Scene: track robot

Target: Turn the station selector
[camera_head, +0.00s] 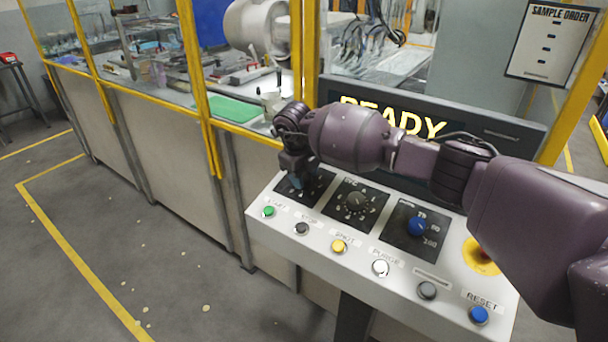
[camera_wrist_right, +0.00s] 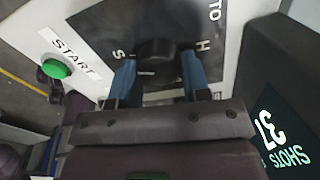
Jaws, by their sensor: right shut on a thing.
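The station selector is a black knob (camera_wrist_right: 156,52) on a dark square plate at the left end of the sloped control panel (camera_head: 268,240). In the right wrist view, the blue fingers of my right gripper (camera_wrist_right: 158,66) stand on both sides of the knob and are shut on it. Partly covered letters show around the knob, so I cannot tell its exact setting. In the head view, my right gripper (camera_head: 298,176) reaches down onto this plate and hides the knob. My left gripper is not in view.
A row of buttons runs along the front, from a green START button (camera_head: 268,211) to a blue RESET button (camera_head: 478,314). A display (camera_head: 478,130) reading READY stands behind my right arm.

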